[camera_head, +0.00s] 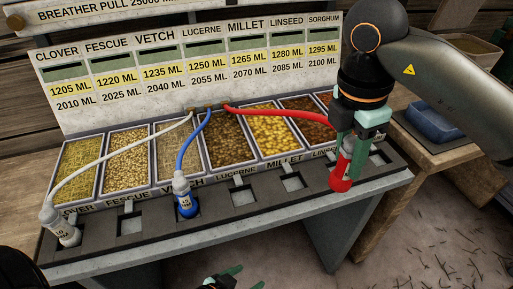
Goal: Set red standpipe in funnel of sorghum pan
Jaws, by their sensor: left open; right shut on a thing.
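My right gripper (350,153) is shut on the red standpipe (341,178), which hangs roughly upright over the front strip at the right. Its red hose (285,113) runs back to the panel. The standpipe's lower end overlaps the strip near the linseed column; I cannot tell whether it touches the strip. The sorghum pan is mostly hidden behind my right gripper and arm; its label shows on the panel (323,19). Its funnel is not clearly visible. My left gripper (235,277) is open and empty at the bottom edge, in front of the bench.
A white standpipe (62,228) stands in the clover funnel and a blue standpipe (185,198) in the vetch funnel. The fescue (130,223), lucerne (241,196) and millet (293,183) funnels are empty. A blue tray (433,123) sits on the side table at right.

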